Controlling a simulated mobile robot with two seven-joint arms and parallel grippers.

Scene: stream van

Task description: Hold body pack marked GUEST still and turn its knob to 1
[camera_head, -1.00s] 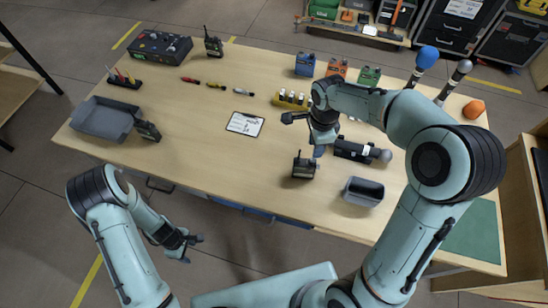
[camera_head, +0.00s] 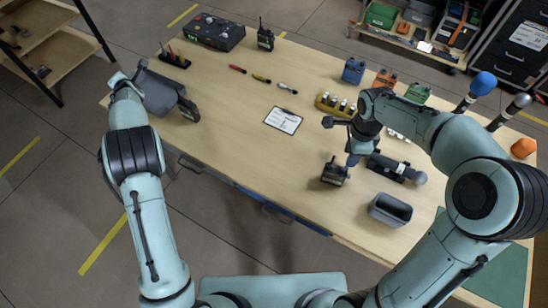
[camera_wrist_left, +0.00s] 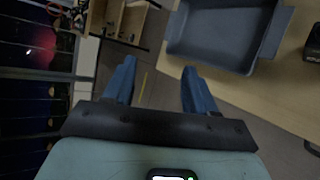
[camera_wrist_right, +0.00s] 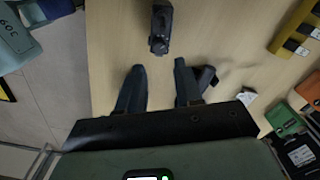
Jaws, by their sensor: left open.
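Several black body packs are in view, and I cannot read GUEST on any. One (camera_head: 335,173) stands on the table by my right gripper, one (camera_head: 189,109) beside the grey tray, and one with an antenna (camera_head: 266,38) at the back. My right gripper (camera_head: 340,140) is above the table; the right wrist view shows its fingers (camera_wrist_right: 160,72) apart and empty, with a black pack (camera_wrist_right: 161,28) beyond the tips. My left gripper (camera_wrist_left: 158,68) is open and empty at the table's left end, near the tray. Knobs are too small to make out.
The grey tray (camera_head: 158,88) is at the left end. A clipboard (camera_head: 283,121) lies mid-table. A grey bin (camera_head: 390,210) and a dark microphone (camera_head: 395,168) are right of the near pack. A yellow rack (camera_head: 335,105) and coloured boxes stand behind. The left-centre is clear.

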